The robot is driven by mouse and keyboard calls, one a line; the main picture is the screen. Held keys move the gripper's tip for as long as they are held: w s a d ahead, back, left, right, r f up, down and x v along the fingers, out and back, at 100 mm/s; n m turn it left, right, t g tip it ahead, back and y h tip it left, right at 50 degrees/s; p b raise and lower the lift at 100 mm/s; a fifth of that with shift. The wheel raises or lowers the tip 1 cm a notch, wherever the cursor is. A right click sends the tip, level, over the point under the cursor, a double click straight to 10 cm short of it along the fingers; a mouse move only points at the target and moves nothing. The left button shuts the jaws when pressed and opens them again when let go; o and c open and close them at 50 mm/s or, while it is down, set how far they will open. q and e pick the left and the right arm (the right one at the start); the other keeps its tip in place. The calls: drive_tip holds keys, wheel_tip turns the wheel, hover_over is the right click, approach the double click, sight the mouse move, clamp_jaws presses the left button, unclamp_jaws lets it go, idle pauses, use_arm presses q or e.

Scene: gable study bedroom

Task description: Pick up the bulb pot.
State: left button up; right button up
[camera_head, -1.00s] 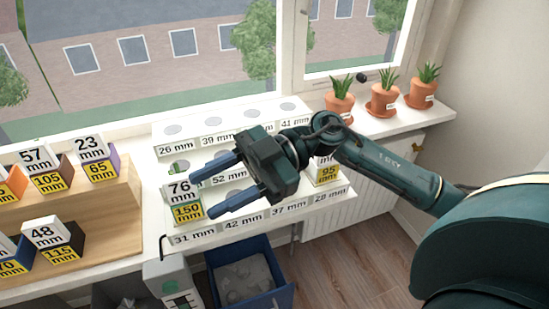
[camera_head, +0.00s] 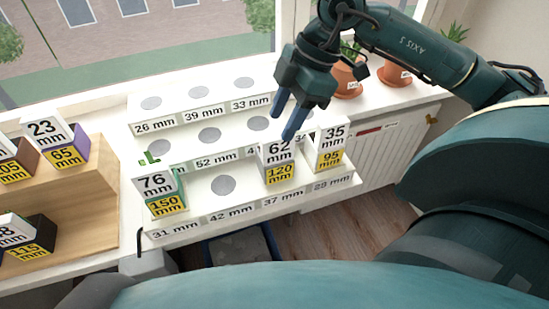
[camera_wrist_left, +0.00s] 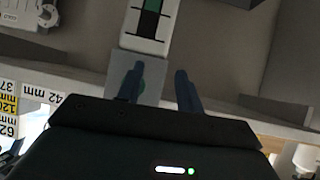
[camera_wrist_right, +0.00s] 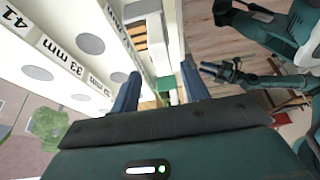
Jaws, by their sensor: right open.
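Terracotta pots with green shoots stand on the sill at the upper right of the head view: one (camera_head: 347,83) beside my right arm, another (camera_head: 394,76) partly behind it. I cannot tell which is the bulb pot; their small labels are unreadable. My right gripper (camera_head: 288,112) is open and empty, its fingers pointing down over the stepped white rack (camera_head: 222,205), near the 62 mm / 120 mm block (camera_head: 279,163). It also shows in the right wrist view (camera_wrist_right: 160,88). My left gripper (camera_wrist_left: 158,85) is open and empty in the left wrist view, away from the pots.
Blocks marked 76/150 (camera_head: 162,194) and 35/95 (camera_head: 331,148) stand on the rack. A wooden step stand (camera_head: 90,207) with labelled blocks is at the left. A radiator (camera_head: 385,147) is below the sill; a blue bin (camera_head: 225,250) is below the rack.

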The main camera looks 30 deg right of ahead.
sight(274, 147)
drive_tip(key=x, duration=0.2)
drive_tip(key=shift+a+f, duration=0.15)
drive_tip(key=shift+f, duration=0.15)
drive_tip(key=x, duration=0.5)
drive_tip(key=shift+s+d+f+p, duration=0.2)
drive_tip(key=shift+d+p, duration=0.05)
drive_tip(key=shift+p, duration=0.1)
clamp_jaws()
drive_tip(key=shift+r, duration=0.1)
